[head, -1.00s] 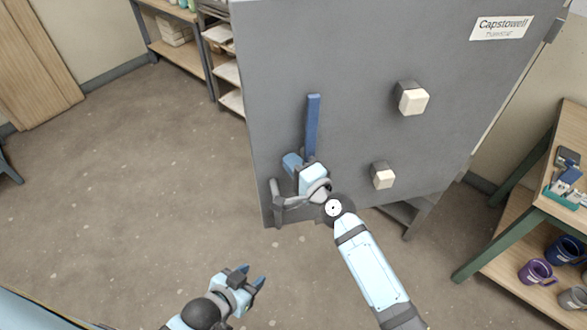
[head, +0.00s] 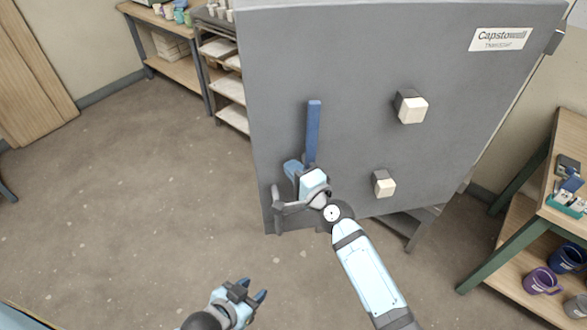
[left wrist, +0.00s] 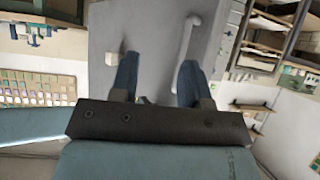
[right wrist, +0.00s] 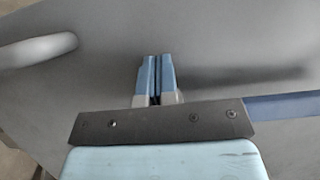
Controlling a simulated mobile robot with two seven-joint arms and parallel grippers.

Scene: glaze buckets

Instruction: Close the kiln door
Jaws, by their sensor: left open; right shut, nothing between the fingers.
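The kiln door (head: 350,60) is a large grey panel with a name label at its upper right. A pale grey bar handle (head: 277,205) is at its lower left; it also shows in the left wrist view (left wrist: 187,40) and the right wrist view (right wrist: 38,50). My right gripper (head: 291,166) is shut and empty, at the door's face just right of the handle; whether its tips touch is unclear. My left gripper (head: 254,289) is open and empty, low in front of the door, apart from it. The gap between door and kiln body is hidden.
A blue strip (head: 313,130) and two pale blocks (head: 412,109) (head: 384,184) are on the door. A shelf rack (head: 229,88) stands behind the door's left edge. A wooden table (head: 540,210) with mugs stands at right. The floor at left is clear.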

